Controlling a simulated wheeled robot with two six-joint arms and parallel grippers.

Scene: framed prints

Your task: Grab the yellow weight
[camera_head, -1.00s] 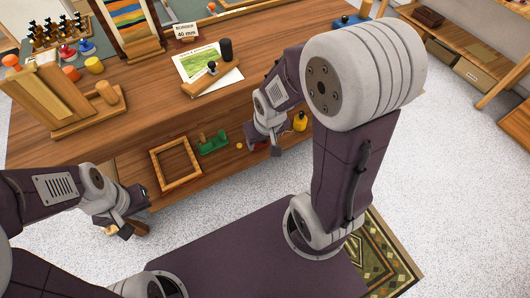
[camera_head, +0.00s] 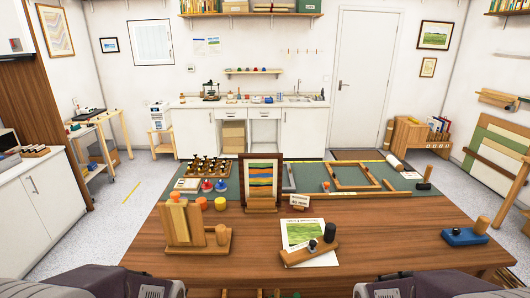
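A small yellow cylinder (camera_head: 220,203), which looks like a weight, stands on the wooden table (camera_head: 380,237), left of a striped framed print (camera_head: 261,182). An orange cylinder (camera_head: 201,204) stands just left of it. Another orange round piece (camera_head: 174,196) sits behind a wooden stand (camera_head: 184,228). The lower shelf, where another yellow item showed earlier, is hidden below the tabletop. Only upper parts of my arms show at the bottom left and bottom right. Neither gripper is in view.
A green mat (camera_head: 303,186) with several dark-handled tools (camera_head: 207,166) and an empty wooden frame (camera_head: 352,177) covers the back of the table. A blue block (camera_head: 465,236) sits at right.

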